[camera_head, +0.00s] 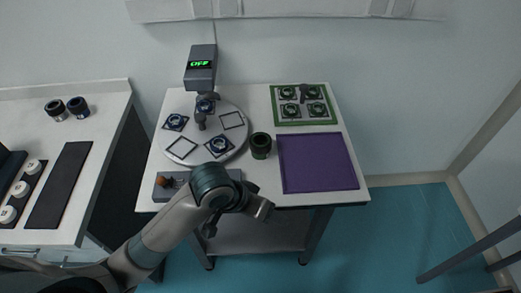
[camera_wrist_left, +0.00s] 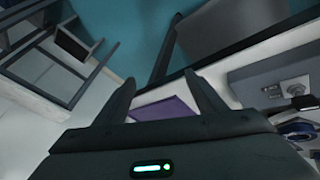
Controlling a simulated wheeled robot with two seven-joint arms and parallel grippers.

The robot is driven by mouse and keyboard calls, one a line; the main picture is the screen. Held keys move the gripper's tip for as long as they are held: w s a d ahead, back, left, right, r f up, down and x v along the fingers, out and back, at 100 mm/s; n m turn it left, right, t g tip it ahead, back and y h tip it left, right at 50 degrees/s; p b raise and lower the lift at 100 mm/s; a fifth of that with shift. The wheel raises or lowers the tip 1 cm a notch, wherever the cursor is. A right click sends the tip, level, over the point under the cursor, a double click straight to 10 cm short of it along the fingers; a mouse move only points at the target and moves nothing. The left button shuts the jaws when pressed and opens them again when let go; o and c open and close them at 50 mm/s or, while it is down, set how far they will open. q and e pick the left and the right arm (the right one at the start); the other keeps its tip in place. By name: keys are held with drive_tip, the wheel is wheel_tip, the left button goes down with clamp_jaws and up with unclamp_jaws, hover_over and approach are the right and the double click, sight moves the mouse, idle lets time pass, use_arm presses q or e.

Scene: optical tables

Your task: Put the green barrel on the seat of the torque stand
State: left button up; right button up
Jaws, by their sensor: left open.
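The green barrel (camera_head: 260,146), dark with a green band, stands upright on the white table between a round grey plate and a purple mat. A grey stand with a lit green "OFF" display (camera_head: 200,66) rises at the plate's back edge; it seems to be the torque stand. A small piece is under its head, and I cannot make out its seat clearly. My left gripper (camera_head: 262,209) is open and empty at the table's front edge, in front of the barrel and apart from it. Its spread fingers show in the left wrist view (camera_wrist_left: 165,98), where I cannot make out the barrel.
The round plate (camera_head: 239,106) carries several square places, some with blue-and-white pieces, two bare. The purple mat (camera_head: 318,163) is empty. A green tray (camera_head: 278,106) holds several dark pieces. A grey box (camera_head: 161,192) with an orange knob sits at the front, partly behind my arm.

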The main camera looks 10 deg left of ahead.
use_arm(q)
drive_tip(key=s+a+f+n+y, duration=0.1)
drive_tip(key=s+a+f+y, duration=0.3)
drive_tip(key=s+a+f, duration=1.1)
drive_tip(key=s+f+g+b, duration=0.1)
drive_tip(key=s+f, duration=0.1)
drive_tip(key=f, duration=1.2)
drive_tip(key=s+f+b, duration=0.1)
drive_tip(key=s+f, duration=0.1)
drive_tip(key=f, duration=1.2)
drive_tip(key=s+a+f, duration=0.1)
drive_tip(key=s+f, duration=0.7)
drive_tip(key=s+a+f+g+b, duration=0.1)
drive_tip(key=s+a+f, duration=0.1)
drive_tip(key=s+f, duration=0.7)
drive_tip(key=shift+a+y+b, duration=0.25)
drive_tip(key=shift+y+b, duration=0.05)
drive_tip(key=shift+c, duration=0.4)
